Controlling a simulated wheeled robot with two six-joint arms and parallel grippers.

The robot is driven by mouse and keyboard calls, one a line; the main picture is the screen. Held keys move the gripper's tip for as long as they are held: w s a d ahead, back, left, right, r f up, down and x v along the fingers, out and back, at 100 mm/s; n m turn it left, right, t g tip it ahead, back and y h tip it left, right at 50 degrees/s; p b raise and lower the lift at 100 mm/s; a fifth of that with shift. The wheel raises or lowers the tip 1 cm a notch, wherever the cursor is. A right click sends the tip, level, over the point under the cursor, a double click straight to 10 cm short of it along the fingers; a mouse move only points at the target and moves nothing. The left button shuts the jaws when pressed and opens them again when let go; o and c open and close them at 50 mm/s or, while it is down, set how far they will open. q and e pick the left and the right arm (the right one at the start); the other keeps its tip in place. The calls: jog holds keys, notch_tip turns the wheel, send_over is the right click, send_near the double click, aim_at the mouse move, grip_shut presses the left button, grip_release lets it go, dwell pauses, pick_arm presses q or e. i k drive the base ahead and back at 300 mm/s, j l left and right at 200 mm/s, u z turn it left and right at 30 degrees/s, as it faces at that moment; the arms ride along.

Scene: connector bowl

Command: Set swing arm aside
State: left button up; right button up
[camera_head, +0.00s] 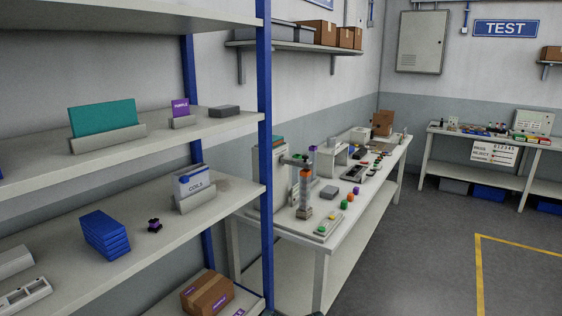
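A small upright stand (305,195) with a grey base and an orange band stands near the front end of the white workbench (338,232). A dark horizontal arm (296,161) reaches left from its top; it may be the swing arm, but it is too small to be sure. A purple piece and a green piece show beside the top of the stand.
A shelf rack with a blue post (265,150) fills the left foreground, carrying blue trays (104,234) and a coils box (193,184). Small parts crowd the workbench. Another table (490,145) stands at the back right. The floor (420,255) between is clear.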

aim_at(304, 164)
jog(key=i+l+u, duration=0.2)
jog(key=i+l, duration=1.4)
jog(key=i, duration=0.15)
